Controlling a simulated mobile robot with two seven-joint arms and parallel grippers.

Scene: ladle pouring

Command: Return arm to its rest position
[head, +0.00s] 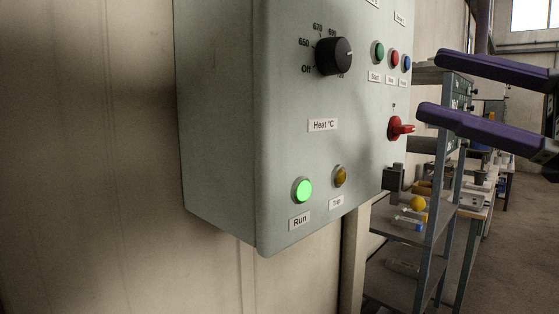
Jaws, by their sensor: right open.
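My right gripper (428,81) comes in from the right edge, its two purple fingers spread apart with nothing between them. The upper finger lies in front of the shelving and the lower finger's tip is close to the red switch (399,128) on the control box; I cannot tell if they touch. The grey control box (280,160) fills the middle. It has a black heat knob (334,56), a lit green Run lamp (302,191) and an unlit amber Trip lamp (340,176). My left gripper is not in view.
Green, red and blue buttons (394,60) sit at the box's upper right. A pale wall (90,160) stands on the left. Metal shelving (403,234) with a yellow ball (418,203) stands behind on the right. Bare floor (510,250) shows at the lower right.

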